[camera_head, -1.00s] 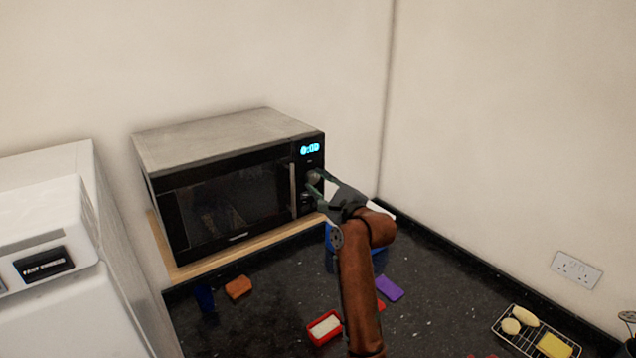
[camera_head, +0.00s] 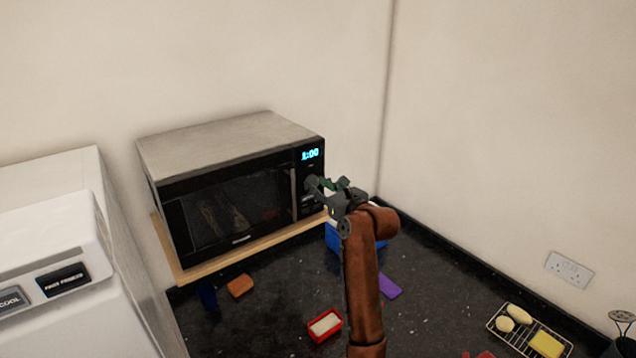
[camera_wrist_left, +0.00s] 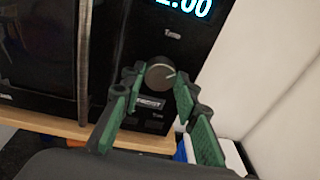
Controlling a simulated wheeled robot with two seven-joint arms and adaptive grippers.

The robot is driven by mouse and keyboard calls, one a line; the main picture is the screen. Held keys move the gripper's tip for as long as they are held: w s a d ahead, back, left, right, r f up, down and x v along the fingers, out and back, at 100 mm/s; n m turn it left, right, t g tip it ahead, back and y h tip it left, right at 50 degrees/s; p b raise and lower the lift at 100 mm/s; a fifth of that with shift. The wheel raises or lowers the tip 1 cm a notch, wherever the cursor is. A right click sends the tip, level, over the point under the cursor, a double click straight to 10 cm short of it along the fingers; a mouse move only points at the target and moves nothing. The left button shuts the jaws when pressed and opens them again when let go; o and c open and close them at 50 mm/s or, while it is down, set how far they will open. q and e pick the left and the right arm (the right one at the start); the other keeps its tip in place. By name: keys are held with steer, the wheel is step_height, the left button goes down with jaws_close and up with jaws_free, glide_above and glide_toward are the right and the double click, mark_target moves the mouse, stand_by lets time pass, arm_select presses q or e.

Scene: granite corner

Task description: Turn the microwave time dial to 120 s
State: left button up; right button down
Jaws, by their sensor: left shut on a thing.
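The black microwave (camera_head: 235,205) stands on a wooden shelf against the wall, its door shut. Its lit blue display (camera_head: 310,154) reads 1:00. The round dark dial (camera_wrist_left: 160,74) sits on the control panel below the display in the left wrist view, its pointer line toward the right and slightly up. My left gripper (camera_wrist_left: 159,80) is shut on the dial, one green finger on each side. In the head view my left gripper (camera_head: 326,185) covers much of the dial. My right gripper is not in view.
The vertical door handle (camera_wrist_left: 84,65) is just left of the gripper. The wooden shelf (camera_head: 260,240) edge runs below. A white appliance (camera_head: 55,240) is at left. The dark counter (camera_head: 270,290) holds a red box (camera_head: 325,325), a purple block (camera_head: 389,287) and a wire rack (camera_head: 500,325).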

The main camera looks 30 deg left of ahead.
arm_select(q)
steer(key=r+m+p, duration=0.1)
steer(key=m, duration=0.1)
steer(key=shift+r+m+g, duration=0.15)
steer(key=shift+m+g, duration=0.15)
steer(key=m+p, duration=0.2)
steer(key=m, duration=0.1)
steer(key=shift+w+d+r+p, duration=0.1)
steer(key=shift+w+p, duration=0.05)
steer(key=shift+p, duration=0.25)
steer(key=m+g+p, duration=0.1)
steer(key=m+p, duration=0.2)
steer(key=m, duration=0.1)
steer(key=shift+w+y+p, duration=0.15)
steer(key=shift+y+p, duration=0.15)
steer(key=shift+y, duration=0.1)
steer(key=shift+d+f+m+g+p, duration=0.1)
steer(key=shift+f+m+g+p, duration=0.15)
steer(key=shift+m+p, duration=0.5)
steer(key=shift+m, duration=0.35)
steer(key=o, duration=0.8)
steer(key=shift+w+f, duration=0.1)
steer(key=o, duration=0.3)
steer(key=shift+f, duration=0.15)
steer(key=shift+o, duration=0.2)
